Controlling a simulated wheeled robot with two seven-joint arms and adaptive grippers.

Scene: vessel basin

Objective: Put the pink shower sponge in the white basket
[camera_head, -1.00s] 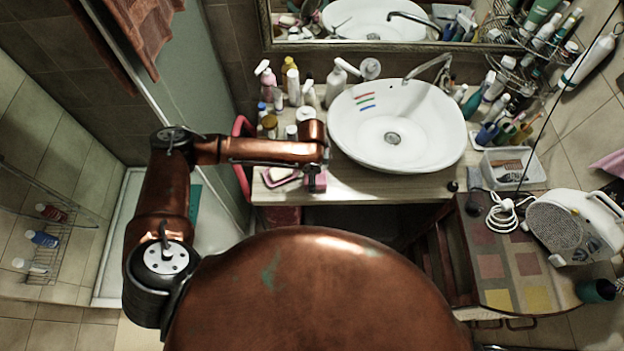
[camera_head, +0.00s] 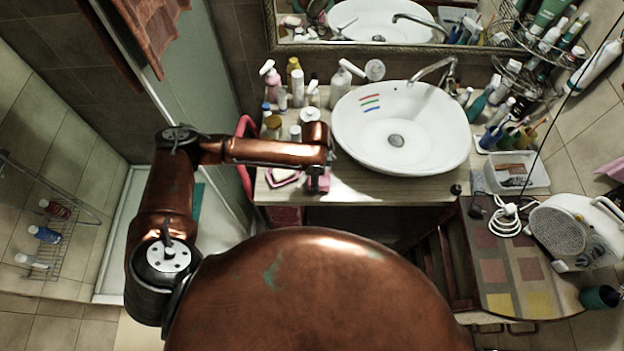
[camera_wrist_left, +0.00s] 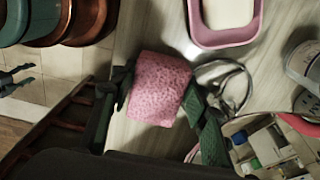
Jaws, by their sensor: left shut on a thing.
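The pink shower sponge (camera_head: 318,182) is at the front edge of the wooden counter, left of the sink, mostly covered by my wrist in the head view. In the left wrist view the sponge (camera_wrist_left: 158,88) is a textured pink block between the two dark fingers. My left gripper (camera_wrist_left: 158,97) is shut on it, one finger on each side. I cannot tell whether the sponge still touches the counter. The white basket (camera_head: 519,188) stands at the counter's right end, with some dark and brownish items in it. My right gripper is not in view.
A pink-rimmed soap dish (camera_head: 281,177) lies just left of the sponge. The white sink (camera_head: 440,150) sits between sponge and basket. Several bottles (camera_head: 283,98) stand behind my arm. A white heater (camera_head: 575,232) and coiled cable (camera_head: 508,217) are near the basket.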

